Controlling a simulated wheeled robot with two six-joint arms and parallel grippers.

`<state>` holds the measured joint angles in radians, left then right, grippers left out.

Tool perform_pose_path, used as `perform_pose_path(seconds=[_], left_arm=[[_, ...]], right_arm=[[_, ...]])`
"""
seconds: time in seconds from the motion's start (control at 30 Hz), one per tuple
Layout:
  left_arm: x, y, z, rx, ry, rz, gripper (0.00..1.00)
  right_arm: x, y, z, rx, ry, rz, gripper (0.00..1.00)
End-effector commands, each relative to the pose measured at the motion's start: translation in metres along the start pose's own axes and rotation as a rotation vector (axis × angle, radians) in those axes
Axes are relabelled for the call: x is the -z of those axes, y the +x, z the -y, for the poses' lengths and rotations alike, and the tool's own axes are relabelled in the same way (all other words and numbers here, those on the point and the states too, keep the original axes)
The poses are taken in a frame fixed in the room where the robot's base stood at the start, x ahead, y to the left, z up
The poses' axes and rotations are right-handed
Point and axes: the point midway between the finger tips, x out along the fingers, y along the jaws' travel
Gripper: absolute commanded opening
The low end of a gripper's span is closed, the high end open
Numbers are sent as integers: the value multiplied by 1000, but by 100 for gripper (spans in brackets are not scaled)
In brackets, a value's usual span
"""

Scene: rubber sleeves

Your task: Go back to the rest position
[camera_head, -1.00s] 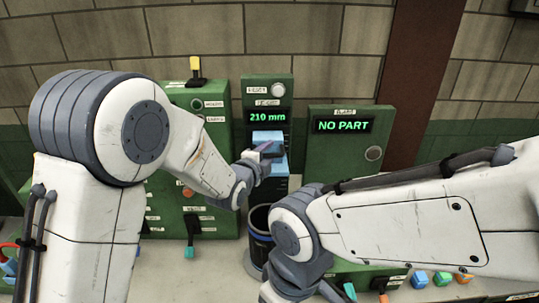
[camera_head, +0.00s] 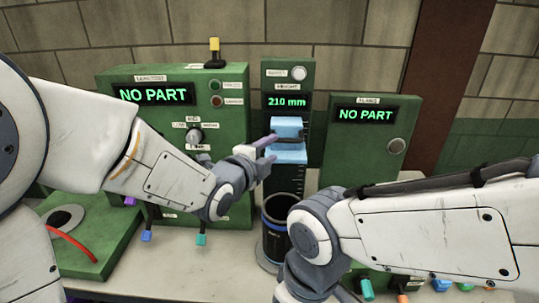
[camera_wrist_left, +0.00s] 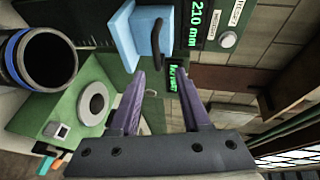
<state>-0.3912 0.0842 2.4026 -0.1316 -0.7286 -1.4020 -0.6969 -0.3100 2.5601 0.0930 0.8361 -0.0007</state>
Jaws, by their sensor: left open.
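My left gripper (camera_head: 268,148) is open and empty, just left of the light blue block (camera_head: 288,128) with a dark handle on the height station. In the left wrist view the purple fingers of this gripper (camera_wrist_left: 162,72) stand apart. The blue block (camera_wrist_left: 125,40) and its dark handle (camera_wrist_left: 157,42) lie ahead of the fingertips, with nothing between the fingers. My right arm comes in from the right in the head view, its wrist at the bottom edge. Its fingers are out of frame.
The height station (camera_head: 308,75) reads 210 mm. Green panels at left (camera_head: 117,80) and right (camera_head: 340,140) both read NO PART. A dark cylinder with a blue band (camera_head: 278,240) stands below the block, near my right wrist. Coloured levers line the panels.

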Motion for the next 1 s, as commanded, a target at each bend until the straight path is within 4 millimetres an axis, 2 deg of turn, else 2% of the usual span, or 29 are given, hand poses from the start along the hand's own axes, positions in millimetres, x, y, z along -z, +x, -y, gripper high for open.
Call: perform_pose_path(seconds=[0.37, 0.47, 0.57, 0.67, 0.8, 0.9, 1.0], left_arm=[[1, -2, -2, -9, -9, 0, 47], [4, -6, -19, -71, -79, 6, 47], [13, -19, -54, -209, -236, 33, 47], [24, -45, -101, -402, -452, 104, 47], [40, -101, -166, -675, -750, 287, 47], [49, -149, -203, -843, -924, 462, 47], [55, -194, -229, -966, -1046, 640, 47]], right_arm=[[0, 1, 0, 0, 0, 0, 0], [0, 6, 0, 0, 0, 0, 0], [-1, 15, -1, 0, 0, 0, 0], [-1, 27, -2, 0, 1, 0, 0], [-2, 41, -3, 0, 1, 0, 0], [-3, 50, -4, 0, 1, 0, 0], [-3, 58, -4, 0, 2, 0, 0]])
